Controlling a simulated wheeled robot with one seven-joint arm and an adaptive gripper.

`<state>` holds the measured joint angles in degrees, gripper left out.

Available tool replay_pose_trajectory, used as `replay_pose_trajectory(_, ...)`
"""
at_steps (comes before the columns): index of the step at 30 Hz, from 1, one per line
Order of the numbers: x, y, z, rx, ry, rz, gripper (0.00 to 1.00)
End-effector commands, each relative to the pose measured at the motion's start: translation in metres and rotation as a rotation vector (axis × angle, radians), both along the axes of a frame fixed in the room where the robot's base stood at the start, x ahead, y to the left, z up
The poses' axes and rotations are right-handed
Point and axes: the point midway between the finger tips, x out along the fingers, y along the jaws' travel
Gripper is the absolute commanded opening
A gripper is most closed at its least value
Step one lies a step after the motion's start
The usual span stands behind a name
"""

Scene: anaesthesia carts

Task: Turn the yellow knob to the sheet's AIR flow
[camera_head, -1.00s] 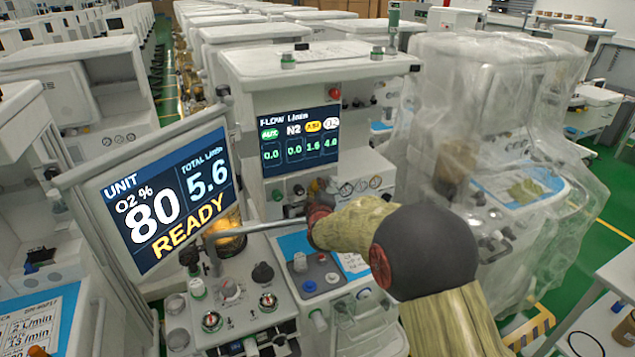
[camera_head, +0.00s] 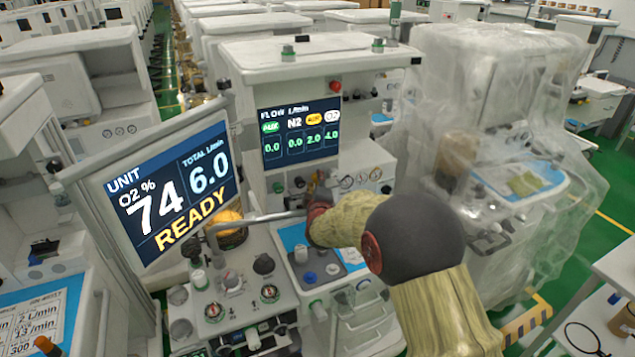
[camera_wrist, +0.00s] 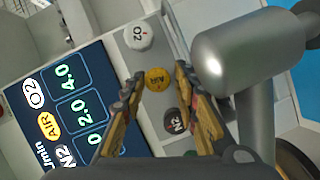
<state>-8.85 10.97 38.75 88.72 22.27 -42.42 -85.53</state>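The yellow AIR knob (camera_wrist: 158,78) sits between the white O2 knob (camera_wrist: 138,35) and the dark N2 knob (camera_wrist: 176,121) in the wrist view. My gripper (camera_wrist: 159,82) has one finger on each side of the yellow knob, with small gaps showing, so it looks open. In the head view my arm mostly hides the knobs. The flow display (camera_head: 299,132) reads 2.0 under yellow AIR, 4.0 under O2 and 0.0 under N2; it also shows in the wrist view (camera_wrist: 75,120). A printed sheet (camera_head: 38,325) at lower left shows "2 L/min"; its row labels are unreadable.
A tilted monitor (camera_head: 165,190) reads O2 74%, total 6.0, READY. A grey metal cylinder (camera_wrist: 225,55) stands close beside my right finger in the wrist view. A plastic-covered cart (camera_head: 500,140) is to the right.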

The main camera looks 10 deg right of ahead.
Motion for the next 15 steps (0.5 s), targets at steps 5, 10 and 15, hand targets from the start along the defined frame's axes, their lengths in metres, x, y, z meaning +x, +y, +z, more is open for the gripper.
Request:
replay_pose_trajectory(5,0.0,0.0,0.001,0.001,-0.002,-0.001,0.32)
replay_pose_trajectory(10,-0.003,0.0,0.002,0.001,-0.002,-0.001,0.32)
replay_pose_trajectory(15,-0.022,0.003,0.006,0.001,-0.003,0.0,0.32)
